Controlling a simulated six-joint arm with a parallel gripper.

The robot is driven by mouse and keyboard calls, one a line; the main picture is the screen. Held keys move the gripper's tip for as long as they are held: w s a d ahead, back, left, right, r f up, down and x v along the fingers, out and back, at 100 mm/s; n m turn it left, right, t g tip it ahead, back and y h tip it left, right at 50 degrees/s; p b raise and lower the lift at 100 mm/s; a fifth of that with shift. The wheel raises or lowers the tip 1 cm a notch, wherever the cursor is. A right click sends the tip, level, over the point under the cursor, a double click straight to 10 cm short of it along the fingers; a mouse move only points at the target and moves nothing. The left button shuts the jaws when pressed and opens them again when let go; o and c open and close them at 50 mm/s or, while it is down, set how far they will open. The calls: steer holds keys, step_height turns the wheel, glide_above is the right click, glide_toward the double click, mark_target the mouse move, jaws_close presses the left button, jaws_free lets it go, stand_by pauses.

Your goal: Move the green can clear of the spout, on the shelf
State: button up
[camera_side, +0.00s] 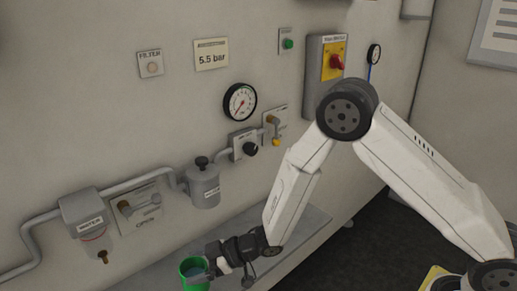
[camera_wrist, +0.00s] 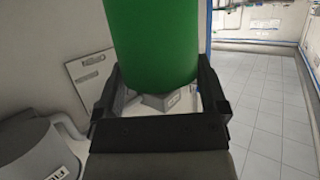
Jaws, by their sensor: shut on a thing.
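The green can (camera_side: 188,268) is at the bottom of the side view, at the shelf, with its open top facing up. My gripper (camera_side: 208,276) reaches it from the right and is shut on it. In the wrist view the green can (camera_wrist: 153,45) stands between the two dark fingers of my gripper (camera_wrist: 157,95). The brass spout (camera_side: 102,257) hangs under the grey water unit (camera_side: 84,212), to the left of the can and apart from it. The can's base is cut off or hidden, so I cannot tell whether it touches the shelf (camera_side: 238,238).
A grey canister (camera_side: 203,186) and pipes run along the wall above the shelf. A valve plate (camera_side: 138,208) sits between the water unit and the canister. The shelf is bare to the right of my gripper. The wrist view shows a tiled floor (camera_wrist: 262,125) at right.

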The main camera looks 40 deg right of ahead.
mark_target(185, 272)
steer(key=shift+w+a+f, duration=0.3)
steer(key=shift+w+f, duration=0.35)
steer(key=shift+f, duration=0.2)
steer(key=shift+w+a+f, duration=0.25)
steer(key=shift+w+f, duration=0.4)
steer(key=shift+f, duration=0.15)
steer(key=shift+w+a+f, duration=0.1)
steer(key=shift+w+f, duration=0.05)
steer(key=shift+f, duration=0.05)
steer(key=shift+w+f, duration=0.1)
steer(key=shift+f, duration=1.5)
steer(key=shift+f, duration=0.15)
steer(key=o, duration=0.9)
